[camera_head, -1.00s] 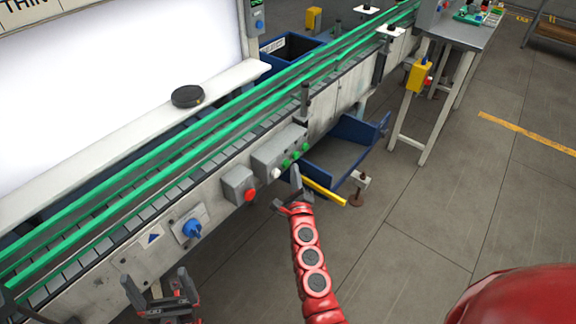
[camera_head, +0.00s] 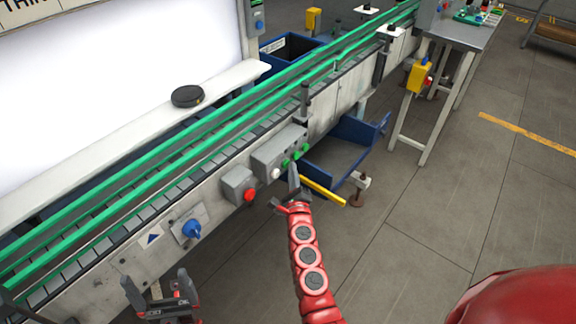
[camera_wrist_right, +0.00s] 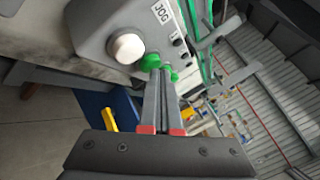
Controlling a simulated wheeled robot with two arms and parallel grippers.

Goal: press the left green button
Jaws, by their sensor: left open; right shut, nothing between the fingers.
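The grey control box (camera_head: 262,158) on the conveyor's side carries a white knob (camera_head: 275,173) and green buttons to its right. The left green button (camera_head: 285,162) is the one closest to the white knob; in the right wrist view it shows beside the fingertips (camera_wrist_right: 150,62). A further green button (camera_wrist_right: 172,73) is partly hidden behind the fingers. My right gripper (camera_head: 293,168) is shut and empty, its tips just in front of the green buttons; I cannot tell whether they touch. My left gripper (camera_head: 160,290) is open and empty at the lower left.
A red button (camera_head: 250,195) on a grey box and a blue knob (camera_head: 191,229) sit further left along the conveyor. A yellow bar (camera_head: 324,193) and a blue bin (camera_head: 345,150) lie below and right of the control box.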

